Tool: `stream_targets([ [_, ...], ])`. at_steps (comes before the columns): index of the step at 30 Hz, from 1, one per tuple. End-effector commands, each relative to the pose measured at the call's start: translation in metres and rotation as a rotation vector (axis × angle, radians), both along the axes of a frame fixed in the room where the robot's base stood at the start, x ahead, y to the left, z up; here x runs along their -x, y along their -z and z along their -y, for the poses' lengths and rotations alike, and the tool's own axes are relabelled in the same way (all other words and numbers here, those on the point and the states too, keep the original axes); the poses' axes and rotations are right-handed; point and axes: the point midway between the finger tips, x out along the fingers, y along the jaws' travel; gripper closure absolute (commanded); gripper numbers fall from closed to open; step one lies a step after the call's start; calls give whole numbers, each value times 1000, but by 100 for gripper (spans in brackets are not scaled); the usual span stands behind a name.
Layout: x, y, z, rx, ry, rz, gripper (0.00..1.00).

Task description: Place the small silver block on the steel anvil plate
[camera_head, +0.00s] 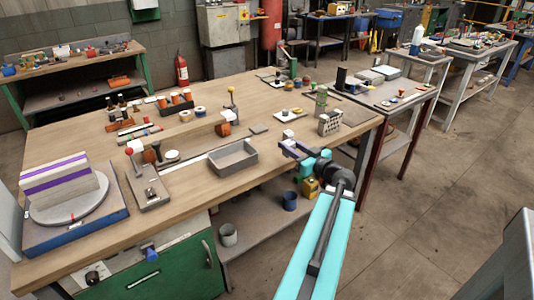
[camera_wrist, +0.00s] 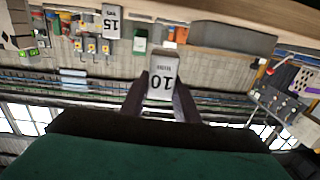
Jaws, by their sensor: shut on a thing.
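My gripper (camera_head: 291,147) is at the right front edge of the long wooden bench in the head view. In the head view the pale block (camera_head: 288,134) shows at the gripper's tip, above the bench top. A small flat grey plate (camera_head: 258,129) lies on the bench beyond and left of the gripper. It may be the steel anvil plate, but I cannot be sure.
A grey open tray (camera_head: 232,158) sits left of the gripper. A perforated brick (camera_head: 330,122) stands to its right. A turntable (camera_head: 68,205) with a striped block is far left. Another block marked "15" (camera_wrist: 112,19) shows in the wrist view.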

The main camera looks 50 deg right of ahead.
Motion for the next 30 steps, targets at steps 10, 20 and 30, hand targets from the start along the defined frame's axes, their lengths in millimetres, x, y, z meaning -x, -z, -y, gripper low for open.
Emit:
stream_targets([
  [10,25,2,17,1,51,3,100],
  [20,21,2,18,1,49,3,100],
  [30,-24,7,36,1,46,2,100],
])
